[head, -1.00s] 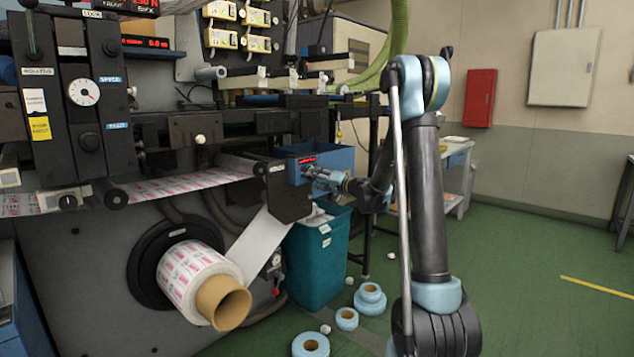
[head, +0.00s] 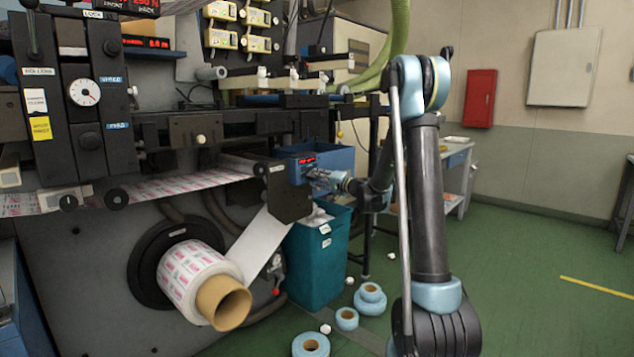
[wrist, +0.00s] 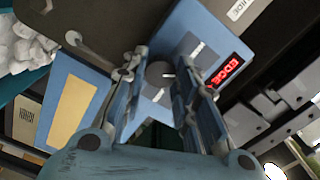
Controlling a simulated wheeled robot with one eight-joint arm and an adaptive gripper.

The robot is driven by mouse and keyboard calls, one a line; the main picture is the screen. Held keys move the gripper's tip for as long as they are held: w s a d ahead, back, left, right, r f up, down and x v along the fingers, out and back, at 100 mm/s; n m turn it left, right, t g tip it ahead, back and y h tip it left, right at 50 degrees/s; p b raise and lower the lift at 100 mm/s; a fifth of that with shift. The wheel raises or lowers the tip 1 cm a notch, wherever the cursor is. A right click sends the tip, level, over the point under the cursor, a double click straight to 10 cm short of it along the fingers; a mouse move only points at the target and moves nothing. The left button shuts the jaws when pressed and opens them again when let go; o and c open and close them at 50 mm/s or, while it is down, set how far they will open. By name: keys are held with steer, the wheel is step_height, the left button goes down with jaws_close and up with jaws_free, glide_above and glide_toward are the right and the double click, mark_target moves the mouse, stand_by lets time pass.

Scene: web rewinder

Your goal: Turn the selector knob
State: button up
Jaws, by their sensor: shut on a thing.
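The selector knob (wrist: 158,72) is a round grey knob with a light pointer line, on the face of a blue control box (wrist: 185,22) in the wrist view. A red lit display (wrist: 226,69) on this box reads "EDGE". My gripper (wrist: 161,76) has one finger on each side of the knob and is shut on it. In the head view the blue box (head: 294,178) sits at the end of the machine, and my gripper (head: 314,177) reaches it from the right. The knob itself is hidden there by the fingers.
A teal bin (head: 314,262) with white scrap stands below the box. A printed roll (head: 190,278) on a cardboard core is at the machine's lower front. Blue rolls (head: 370,298) lie on the green floor. Open floor is at the right.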

steer(key=m, duration=0.6)
steer(key=shift+w+d+f, duration=0.1)
steer(key=shift+d, duration=0.05)
steer(key=shift+m, duration=0.3)
steer(key=o, duration=1.1)
steer(key=shift+w+f, duration=0.1)
steer(key=shift+c, duration=0.2)
steer(key=v, duration=1.2)
